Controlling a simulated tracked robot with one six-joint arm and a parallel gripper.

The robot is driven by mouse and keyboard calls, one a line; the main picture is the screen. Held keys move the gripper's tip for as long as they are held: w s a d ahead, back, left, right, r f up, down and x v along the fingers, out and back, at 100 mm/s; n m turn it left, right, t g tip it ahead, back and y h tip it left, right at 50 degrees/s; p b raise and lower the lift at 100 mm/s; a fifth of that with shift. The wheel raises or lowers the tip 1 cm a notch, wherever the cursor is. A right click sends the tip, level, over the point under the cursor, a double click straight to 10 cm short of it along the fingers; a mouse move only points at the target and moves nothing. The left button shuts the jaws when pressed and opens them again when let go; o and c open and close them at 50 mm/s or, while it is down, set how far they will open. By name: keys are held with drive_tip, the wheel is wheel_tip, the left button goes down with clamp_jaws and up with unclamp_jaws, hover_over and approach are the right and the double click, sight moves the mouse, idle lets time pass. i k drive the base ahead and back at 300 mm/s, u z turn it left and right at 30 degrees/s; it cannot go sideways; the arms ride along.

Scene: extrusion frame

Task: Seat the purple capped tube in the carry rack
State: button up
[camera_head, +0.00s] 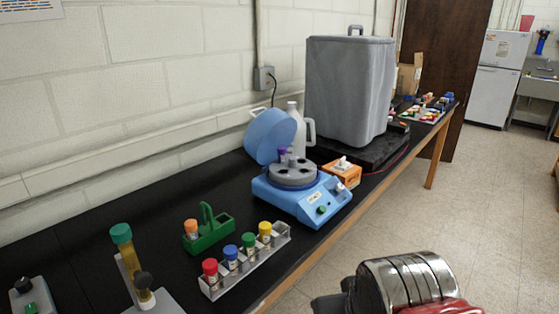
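The purple capped tube (283,152) stands upright in the grey rotor of the blue centrifuge (306,205), whose round lid is raised. The green rack with an upright handle, which looks like the carry rack (222,229), stands on the black bench to the left of the centrifuge. An orange capped tube (191,228) sits at its left end. My arm's metallic end shows at the bottom right, in front of the bench edge. Dark parts at its left, perhaps my gripper (331,303), are cut off by the frame edge. It is far from the tube, and its fingers cannot be made out.
A clear rack (250,265) with red, blue, green and yellow capped tubes lies along the front bench edge. A green-topped column (122,236) stands at front left. A white jug (299,130), an orange box (343,173) and a large grey container (348,90) stand around the centrifuge.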

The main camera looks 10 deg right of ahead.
sight(218, 228)
drive_tip(key=z, duration=0.05)
drive_tip(key=i, duration=1)
drive_tip(key=u, duration=0.05)
